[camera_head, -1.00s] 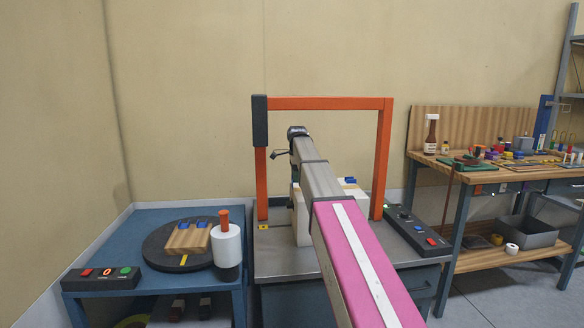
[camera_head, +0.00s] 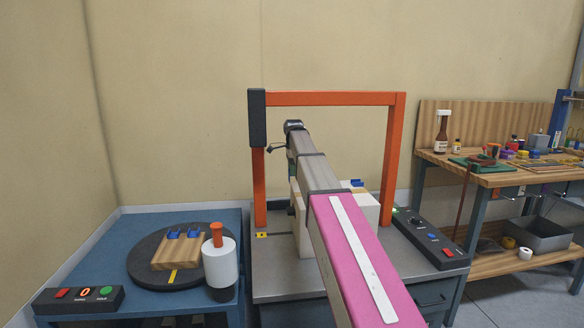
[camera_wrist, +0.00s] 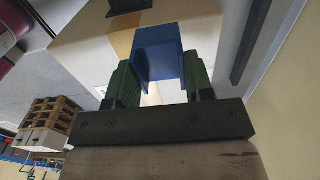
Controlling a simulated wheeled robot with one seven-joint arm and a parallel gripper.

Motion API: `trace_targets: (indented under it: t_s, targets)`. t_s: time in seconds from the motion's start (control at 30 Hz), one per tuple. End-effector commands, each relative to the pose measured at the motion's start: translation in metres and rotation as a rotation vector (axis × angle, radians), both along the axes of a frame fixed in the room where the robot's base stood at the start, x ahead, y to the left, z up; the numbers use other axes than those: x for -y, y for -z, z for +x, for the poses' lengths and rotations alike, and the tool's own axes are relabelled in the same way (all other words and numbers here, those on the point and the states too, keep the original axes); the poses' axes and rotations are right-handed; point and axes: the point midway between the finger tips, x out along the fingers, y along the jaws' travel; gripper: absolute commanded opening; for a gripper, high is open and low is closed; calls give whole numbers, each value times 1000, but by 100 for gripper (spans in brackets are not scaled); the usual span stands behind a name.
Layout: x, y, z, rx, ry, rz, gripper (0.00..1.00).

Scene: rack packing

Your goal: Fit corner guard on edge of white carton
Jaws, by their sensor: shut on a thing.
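The white carton (camera_head: 368,206) stands on the grey table inside the orange frame, partly hidden behind my arm. A blue corner guard (camera_head: 357,183) sits on its top right part. In the wrist view, my gripper (camera_wrist: 160,68) has its green fingers shut on another blue corner guard (camera_wrist: 158,50). That guard is right at an edge of the carton (camera_wrist: 90,42), over or beside its tan tape; I cannot tell whether it is fully seated. In the head view my arm hides the held guard.
The orange frame (camera_head: 330,98) arches over the carton and my arm. At left are a dark turntable (camera_head: 148,272) with a wooden block and blue guards, and a white cylinder (camera_head: 220,264). A control box (camera_head: 425,232) stands at right, with a cluttered workbench (camera_head: 490,180) beyond.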

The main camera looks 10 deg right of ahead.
Motion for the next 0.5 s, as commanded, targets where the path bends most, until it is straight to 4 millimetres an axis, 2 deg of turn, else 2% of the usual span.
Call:
trace_targets:
  t_s: [0.27, 0.5]
  targets:
    - [0, 2, 0, 0, 0, 0, 25]
    - [1, 11, 0, -1, 0, 0, 25]
